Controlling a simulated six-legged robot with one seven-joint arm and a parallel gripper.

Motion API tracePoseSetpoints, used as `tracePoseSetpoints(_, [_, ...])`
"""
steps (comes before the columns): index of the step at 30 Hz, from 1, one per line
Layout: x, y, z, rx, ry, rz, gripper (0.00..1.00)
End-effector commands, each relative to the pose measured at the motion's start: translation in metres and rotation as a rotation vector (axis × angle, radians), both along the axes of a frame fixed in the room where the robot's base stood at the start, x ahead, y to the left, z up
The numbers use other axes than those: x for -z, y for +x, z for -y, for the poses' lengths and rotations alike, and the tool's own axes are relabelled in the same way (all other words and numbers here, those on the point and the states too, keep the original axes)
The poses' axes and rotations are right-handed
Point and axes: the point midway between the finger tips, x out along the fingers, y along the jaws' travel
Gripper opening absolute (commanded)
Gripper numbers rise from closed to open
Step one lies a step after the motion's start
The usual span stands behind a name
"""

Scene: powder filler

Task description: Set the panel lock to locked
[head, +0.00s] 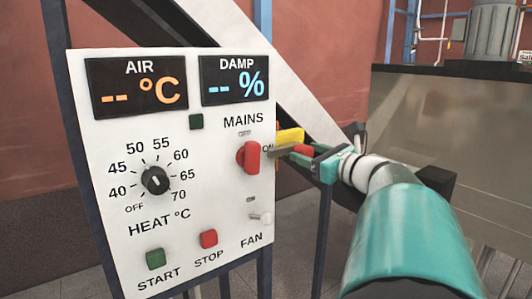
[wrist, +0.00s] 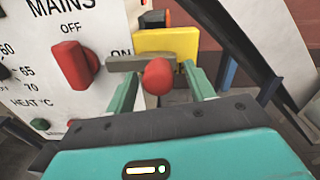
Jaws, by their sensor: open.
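A yellow plate (head: 291,136) sits at the right edge of the white control panel (head: 130,215), and it also shows in the wrist view (wrist: 168,41). A flat grey bar (wrist: 135,63) with a round red knob (wrist: 158,77) lies roughly level in front of it. This looks like the panel lock's handle, but no lock label is readable. My gripper (wrist: 160,72) is open, with one teal finger on each side of the red knob. I cannot tell whether either finger touches it. In the head view my gripper (head: 316,156) reaches in from the right.
The red MAINS knob (head: 248,157) is just left of the bar, above the small FAN switch (head: 261,217). A heat dial (head: 155,180) and green START (head: 156,258) and red STOP (head: 208,239) buttons are farther left. A slanted beam (head: 250,55) passes behind.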

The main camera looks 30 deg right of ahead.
Motion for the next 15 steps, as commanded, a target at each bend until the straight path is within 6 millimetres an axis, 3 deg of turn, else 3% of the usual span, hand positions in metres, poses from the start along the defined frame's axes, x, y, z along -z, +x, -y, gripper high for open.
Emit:
tracePoseSetpoints(9, [-0.0001, 0.0029, -0.0013, 0.0, 0.0, 0.0, 0.52])
tracePoseSetpoints(15, [-0.0001, 0.0027, -0.0011, 0.0, 0.0, 0.0, 0.12])
